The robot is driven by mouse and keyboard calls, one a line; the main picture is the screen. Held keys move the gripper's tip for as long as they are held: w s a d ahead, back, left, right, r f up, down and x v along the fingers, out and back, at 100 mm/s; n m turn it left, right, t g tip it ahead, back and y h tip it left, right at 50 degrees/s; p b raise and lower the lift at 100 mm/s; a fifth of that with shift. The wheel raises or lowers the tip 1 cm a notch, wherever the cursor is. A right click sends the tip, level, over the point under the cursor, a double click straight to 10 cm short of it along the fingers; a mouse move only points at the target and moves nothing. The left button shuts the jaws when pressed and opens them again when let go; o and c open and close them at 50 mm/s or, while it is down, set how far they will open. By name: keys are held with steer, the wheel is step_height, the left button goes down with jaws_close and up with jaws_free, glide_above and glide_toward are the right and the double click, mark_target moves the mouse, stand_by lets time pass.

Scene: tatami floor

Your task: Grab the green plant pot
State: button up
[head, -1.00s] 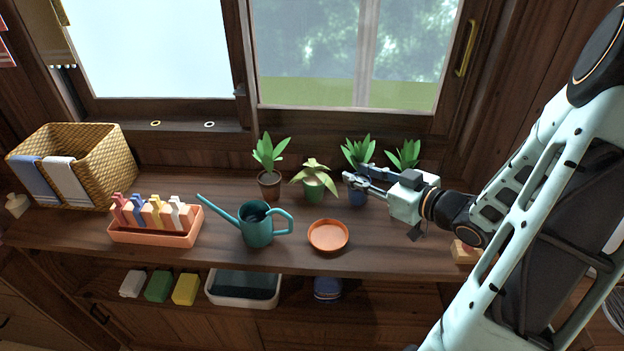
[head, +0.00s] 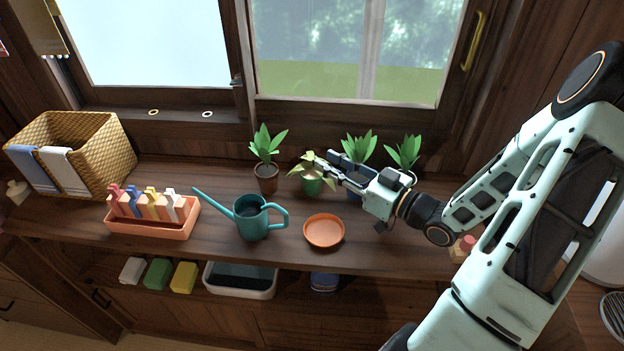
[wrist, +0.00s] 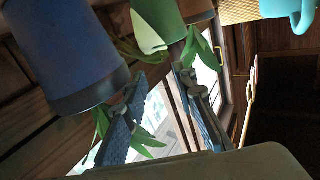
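The green plant pot (head: 312,187) stands on the wooden counter in the head view, holding a yellowish-green plant. My gripper (head: 325,159) is open, with its fingertips close to that plant's leaves and above the right side of the pot. In the wrist view, the green pot (wrist: 157,22) is beyond the spread fingers of my gripper (wrist: 160,75), and nothing is held between them. Whether a finger touches the leaves, I cannot tell.
A blue pot (wrist: 65,55) is close beside my gripper. A brown pot (head: 266,180) stands left of the green one. A teal watering can (head: 251,220) and an orange saucer (head: 324,231) are in front. Another plant (head: 404,153) stands at right.

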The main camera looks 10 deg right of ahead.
mark_target(312, 155)
steer(key=x, duration=0.4)
steer(key=shift+s+a, duration=0.1)
steer(key=shift+a, duration=0.3)
steer(key=shift+w+a, duration=0.3)
steer(key=shift+w, duration=0.15)
jaws_close()
